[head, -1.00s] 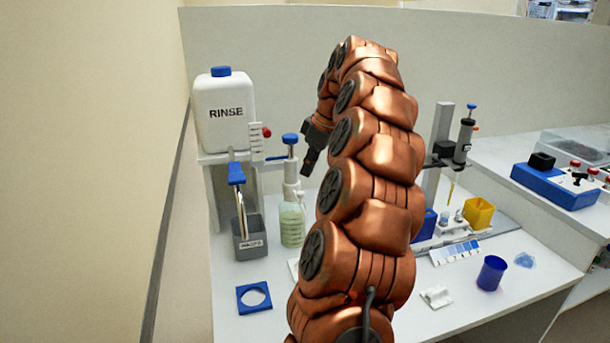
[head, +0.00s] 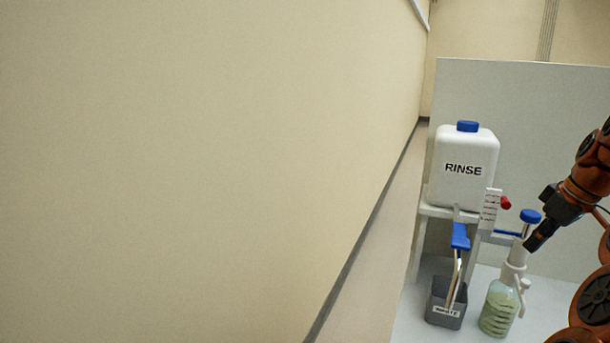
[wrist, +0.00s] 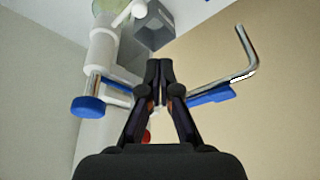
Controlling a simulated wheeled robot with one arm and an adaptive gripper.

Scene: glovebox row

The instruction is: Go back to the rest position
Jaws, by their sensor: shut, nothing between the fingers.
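My gripper (head: 535,240) is at the right of the head view, beside the blue-capped dispenser bottle and pointing down to the left. In the wrist view my gripper (wrist: 159,64) shows with its two dark fingers together and nothing between them. Part of my copper-coloured arm shows at the right edge of the head view; the rest is out of frame. No rest position is marked in either view.
A white RINSE tank (head: 466,165) stands on a shelf, with a blue lever tap (head: 460,237) over a grey waste bin (head: 446,303). The dispenser bottle (head: 499,307) holds pale green liquid close to my gripper. A beige wall (head: 200,170) fills the left.

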